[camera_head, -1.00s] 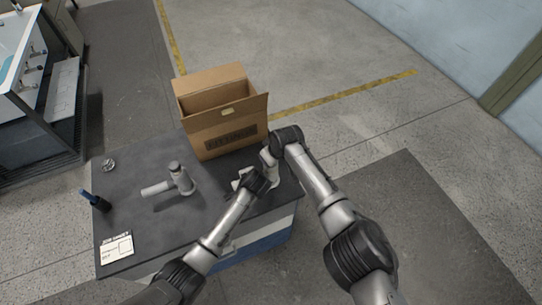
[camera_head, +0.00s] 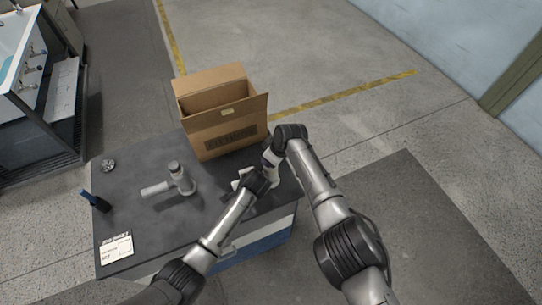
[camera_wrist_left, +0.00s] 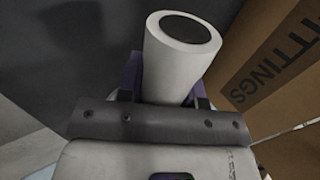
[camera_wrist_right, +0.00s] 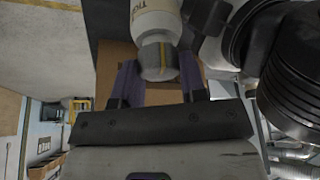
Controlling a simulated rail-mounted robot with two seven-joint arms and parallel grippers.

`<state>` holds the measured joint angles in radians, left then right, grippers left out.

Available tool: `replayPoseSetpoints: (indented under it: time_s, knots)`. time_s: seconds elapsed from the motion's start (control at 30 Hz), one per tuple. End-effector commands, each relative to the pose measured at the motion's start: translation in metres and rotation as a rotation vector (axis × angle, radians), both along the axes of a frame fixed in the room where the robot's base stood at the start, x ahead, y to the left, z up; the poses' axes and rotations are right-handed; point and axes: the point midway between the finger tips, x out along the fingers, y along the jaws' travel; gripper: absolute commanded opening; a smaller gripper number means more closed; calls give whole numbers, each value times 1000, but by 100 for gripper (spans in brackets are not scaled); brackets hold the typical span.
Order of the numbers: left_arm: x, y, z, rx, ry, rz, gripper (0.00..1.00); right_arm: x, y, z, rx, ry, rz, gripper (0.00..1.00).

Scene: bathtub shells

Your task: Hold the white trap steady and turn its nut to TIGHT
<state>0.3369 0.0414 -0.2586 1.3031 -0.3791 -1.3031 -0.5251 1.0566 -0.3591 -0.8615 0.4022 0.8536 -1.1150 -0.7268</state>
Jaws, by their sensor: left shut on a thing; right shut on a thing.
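The white trap shows in the left wrist view as a pale pipe (camera_wrist_left: 178,55) with a dark round end. My left gripper (camera_wrist_left: 165,85) is shut on this pipe, one finger on each side. In the right wrist view the trap's white body (camera_wrist_right: 155,15) bears lettering that seems to start "TIG", partly cut off. Below it is the grey nut (camera_wrist_right: 152,52) with a yellow stripe. My right gripper (camera_wrist_right: 158,85) is shut around the nut. In the head view my left gripper (camera_head: 262,176) and right gripper (camera_head: 273,155) meet at the trap, mostly hiding it.
An open cardboard box (camera_head: 225,138) stands right behind the grippers on the dark bench top (camera_head: 135,210). A grey-white pipe fitting (camera_head: 178,182), a blue-handled tool (camera_head: 95,200), a small round part (camera_head: 108,165) and a job card (camera_head: 115,249) lie left. The bench's left middle is mostly clear.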

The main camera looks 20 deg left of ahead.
Motion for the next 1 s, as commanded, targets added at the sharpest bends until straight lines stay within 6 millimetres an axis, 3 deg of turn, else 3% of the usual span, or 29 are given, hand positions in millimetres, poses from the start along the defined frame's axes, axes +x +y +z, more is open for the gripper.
replayPoseSetpoints:
  time_s: [0.03, 0.07, 0.3, 0.67, 1.0]
  knots:
    - [-1, 1, -1, 1, 2, 2, 5, 1, 0, 1, 0, -1, 0, 15]
    - [-1, 1, -1, 1, 2, 2, 5, 1, 0, 1, 0, -1, 0, 42]
    - [-1, 1, -1, 2, 3, 1, 5, 0, 0, 0, 0, -1, -1, 65]
    - [-1, 1, -1, 2, 3, 1, 5, 0, -1, 2, 1, 0, -1, 65]
    - [0, 1, -1, 1, 2, 0, 5, -2, -12, 28, 2, -3, 0, 65]
